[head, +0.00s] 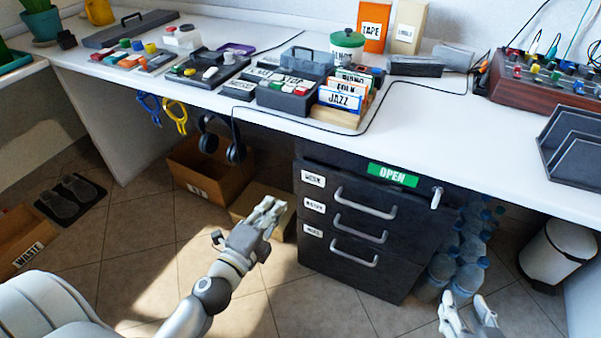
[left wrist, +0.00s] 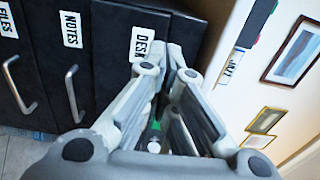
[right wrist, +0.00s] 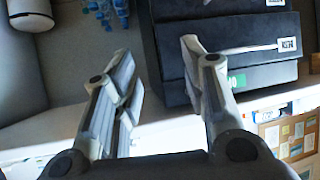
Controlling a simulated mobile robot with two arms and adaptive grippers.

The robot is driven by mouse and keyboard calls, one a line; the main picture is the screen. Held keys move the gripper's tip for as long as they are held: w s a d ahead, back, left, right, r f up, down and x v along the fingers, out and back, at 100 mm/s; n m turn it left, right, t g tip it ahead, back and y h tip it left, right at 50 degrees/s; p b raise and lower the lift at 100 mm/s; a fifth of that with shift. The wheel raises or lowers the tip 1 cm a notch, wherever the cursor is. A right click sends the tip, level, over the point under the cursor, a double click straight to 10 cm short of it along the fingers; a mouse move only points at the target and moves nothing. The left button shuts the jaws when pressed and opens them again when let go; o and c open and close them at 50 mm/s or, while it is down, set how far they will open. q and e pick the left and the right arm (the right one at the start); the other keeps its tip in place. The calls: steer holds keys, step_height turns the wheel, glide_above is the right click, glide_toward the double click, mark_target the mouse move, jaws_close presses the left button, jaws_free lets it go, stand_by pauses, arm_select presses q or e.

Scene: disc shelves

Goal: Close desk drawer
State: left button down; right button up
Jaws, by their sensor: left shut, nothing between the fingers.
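The dark drawer unit (head: 400,260) stands under the white desk, with three handled drawers. The top one is the desk drawer (head: 345,181), labelled DESK (left wrist: 148,45) in the left wrist view; how far it stands out is hard to tell. Below it are the NOTES and FILES drawers. A green OPEN sign (head: 393,174) is on the top strip. My left gripper (head: 268,215) is shut and empty, left of the unit and apart from it in the head view. My right gripper (head: 468,308) is open and empty, low at the right of the unit.
Water bottles (head: 465,250) stand right of the unit, with a white bin (head: 555,252) beyond. A cardboard box (head: 195,180) and headphones (head: 222,140) are under the desk at left. The desk top (head: 440,125) holds file cards, boxes and cables. A key (head: 436,197) hangs at the unit's right edge.

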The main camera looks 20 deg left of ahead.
arm_select(q)
glide_toward(301, 165)
steer(key=w, duration=0.5)
steer(key=shift+w+d+f, duration=0.2)
steer(key=shift+w+f, duration=0.15)
steer(key=shift+w, duration=0.75)
arm_select(e)
steer(key=shift+s+d+f+g, duration=0.3)
steer(key=shift+s+f+g, duration=0.2)
steer(key=shift+s+f, duration=0.15)
arm_select(q)
steer(key=shift+w, duration=1.15)
steer(key=shift+w+r, duration=0.1)
steer(key=shift+w, duration=0.1)
steer(key=shift+r, duration=0.15)
arm_select(e)
steer(key=shift+a+r, duration=0.15)
steer(key=shift+r, duration=0.05)
